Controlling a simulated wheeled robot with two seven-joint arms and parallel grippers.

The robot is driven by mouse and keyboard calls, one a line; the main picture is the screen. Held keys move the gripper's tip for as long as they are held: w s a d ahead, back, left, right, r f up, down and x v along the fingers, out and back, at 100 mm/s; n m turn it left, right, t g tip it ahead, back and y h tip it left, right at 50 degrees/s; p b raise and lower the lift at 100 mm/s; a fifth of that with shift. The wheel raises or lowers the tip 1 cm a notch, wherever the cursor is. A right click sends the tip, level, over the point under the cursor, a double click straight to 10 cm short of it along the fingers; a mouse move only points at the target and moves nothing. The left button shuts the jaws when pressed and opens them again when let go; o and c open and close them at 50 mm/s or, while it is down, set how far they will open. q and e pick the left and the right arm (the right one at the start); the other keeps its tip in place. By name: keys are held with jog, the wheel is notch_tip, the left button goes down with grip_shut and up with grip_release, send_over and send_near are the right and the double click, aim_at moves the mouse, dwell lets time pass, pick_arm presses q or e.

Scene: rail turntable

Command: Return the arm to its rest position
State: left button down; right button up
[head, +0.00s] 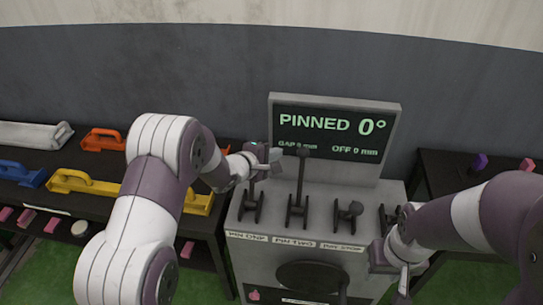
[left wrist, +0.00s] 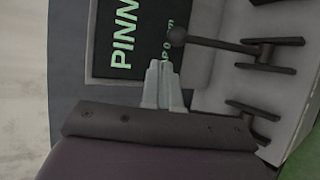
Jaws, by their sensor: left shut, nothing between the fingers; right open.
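My left gripper (head: 268,155) is shut and empty above the left part of the grey control console (head: 325,248), close to the top of the leftmost lever (head: 250,203). In the left wrist view its fingertips (left wrist: 164,66) are together, with a ball-topped lever (left wrist: 215,42) just beyond them; I cannot tell whether they touch. In the head view the second lever (head: 300,185) stands upright. My right gripper (head: 403,285) is open at the console's right front, partly cut off by its own wrist.
A screen (head: 333,136) behind the levers reads "PINNED 0°". A third lever (head: 348,215) sits low, and a fourth (head: 388,217) is partly behind my right arm. A dark bench (head: 105,165) on the left holds yellow, blue and orange handled tools. Another table (head: 445,165) stands right.

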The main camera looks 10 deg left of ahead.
pick_arm(q)
jog(key=s+a+f+m+g+y, duration=0.5)
jog(key=s+a+f+m+y, duration=0.15)
jog(key=s+a+m, duration=0.3)
jog(key=s+a+r+m+g, duration=0.1)
jog(key=s+r+m+g, duration=0.1)
jog(key=s, duration=0.9)
jog(key=s+a+r+m+g, duration=0.1)
jog(key=s+r, duration=0.4)
jog(key=s, duration=0.6)
jog(key=shift+s+a+m+g+y, duration=0.35)
jog(key=shift+m+g, duration=0.5)
jog(key=shift+g, duration=0.15)
pick_arm(e)
jog(key=shift+s+a+r, duration=0.1)
jog(key=shift+s+a, duration=0.2)
jog(key=shift+a, duration=0.1)
